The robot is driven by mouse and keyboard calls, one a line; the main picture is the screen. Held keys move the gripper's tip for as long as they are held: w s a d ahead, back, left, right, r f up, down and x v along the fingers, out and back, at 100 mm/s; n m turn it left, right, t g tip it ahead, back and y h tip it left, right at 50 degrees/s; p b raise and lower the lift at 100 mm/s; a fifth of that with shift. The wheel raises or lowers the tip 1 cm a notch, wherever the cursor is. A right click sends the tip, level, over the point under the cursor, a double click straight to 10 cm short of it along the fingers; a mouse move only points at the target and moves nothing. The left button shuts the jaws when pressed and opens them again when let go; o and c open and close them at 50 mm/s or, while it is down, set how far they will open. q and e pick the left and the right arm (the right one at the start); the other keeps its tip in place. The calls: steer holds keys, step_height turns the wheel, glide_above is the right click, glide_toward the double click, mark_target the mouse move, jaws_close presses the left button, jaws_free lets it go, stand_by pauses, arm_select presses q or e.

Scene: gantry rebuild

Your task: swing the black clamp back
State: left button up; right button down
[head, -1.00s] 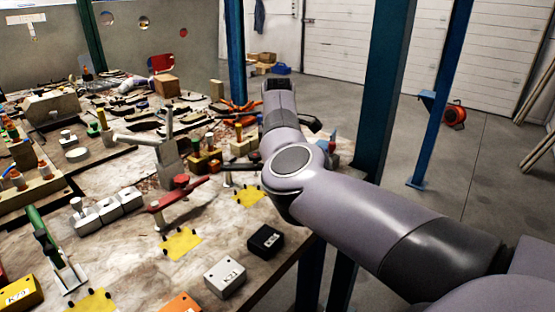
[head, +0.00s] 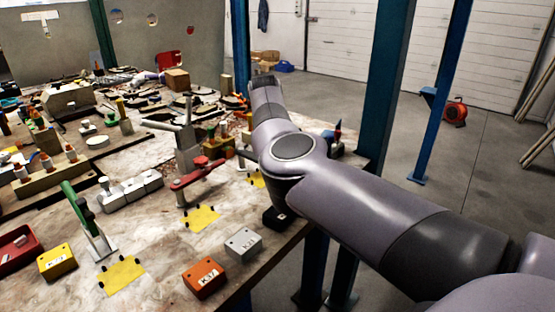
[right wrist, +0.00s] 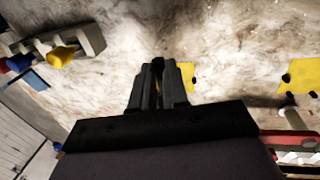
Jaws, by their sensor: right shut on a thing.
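My right gripper (right wrist: 160,88) shows in the right wrist view, its fingers closed on a small dark piece (right wrist: 158,63) that looks like part of the black clamp. The fingers are over the pale worktop, beside a yellow patch (right wrist: 187,76). Most of the clamp is hidden by the fingers. In the head view my right arm covers the black clamp's place and the gripper. My left gripper is in neither view.
The red clamp (head: 197,173) stands left of my arm; the green clamp (head: 80,215) is farther left. Orange (head: 205,278), grey (head: 243,243) and black (head: 274,218) blocks lie along the table's front edge. A blue post (head: 383,85) rises behind my arm.

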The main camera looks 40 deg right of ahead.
steer(key=shift+a, duration=0.15)
stand_by(0.3)
steer(key=c, duration=1.1)
jaws_free()
steer(key=r, duration=0.2)
steer(key=a+r, duration=0.1)
steer(key=r, duration=0.4)
steer(key=shift+s+a, duration=0.25)
